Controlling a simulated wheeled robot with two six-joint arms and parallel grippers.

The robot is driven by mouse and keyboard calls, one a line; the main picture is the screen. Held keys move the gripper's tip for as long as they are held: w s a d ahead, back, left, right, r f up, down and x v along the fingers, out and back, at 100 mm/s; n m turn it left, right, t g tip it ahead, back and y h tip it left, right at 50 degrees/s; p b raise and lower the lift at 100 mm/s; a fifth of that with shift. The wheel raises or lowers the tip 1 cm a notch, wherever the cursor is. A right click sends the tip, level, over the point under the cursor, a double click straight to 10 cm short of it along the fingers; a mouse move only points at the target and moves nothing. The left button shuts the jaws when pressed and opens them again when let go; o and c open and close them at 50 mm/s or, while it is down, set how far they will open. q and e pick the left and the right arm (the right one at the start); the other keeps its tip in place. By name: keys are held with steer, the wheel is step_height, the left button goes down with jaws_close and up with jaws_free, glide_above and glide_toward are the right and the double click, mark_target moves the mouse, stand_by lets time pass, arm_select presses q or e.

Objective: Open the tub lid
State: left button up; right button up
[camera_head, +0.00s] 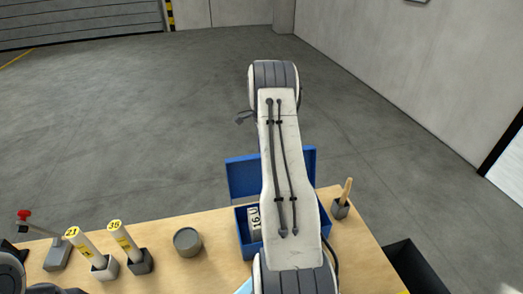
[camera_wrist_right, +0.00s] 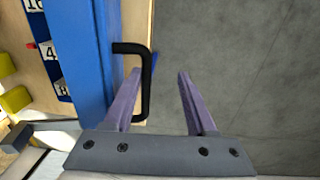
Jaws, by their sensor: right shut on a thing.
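The blue tub (camera_head: 241,232) stands on the wooden table, largely covered by my right arm. Its blue lid (camera_head: 242,179) is raised at the far side, so the tub's inside shows. In the right wrist view the blue lid (camera_wrist_right: 88,45) runs down the left, with a black handle (camera_wrist_right: 151,60) on it. My right gripper (camera_wrist_right: 161,73) is at this handle, the handle's bar between its purple fingers and nearer the left one. It is shut on the handle. In the head view the arm hides this gripper. My left gripper is not in view.
White number-labelled pieces (camera_head: 254,222) sit in the tub. A round grey container (camera_head: 187,242), yellow-topped cylinders in holders (camera_head: 123,238) and a red-topped item (camera_head: 56,253) are to the left. A small holder with a wooden stick (camera_head: 341,206) stands right. Beyond the table is open floor.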

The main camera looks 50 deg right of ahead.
steer(key=shift+w+d+r, duration=0.1)
steer(key=shift+d+r, duration=0.05)
step_height(320, 180, up, 10)
steer(key=p, duration=0.8)
steer(key=shift+w, duration=0.2)
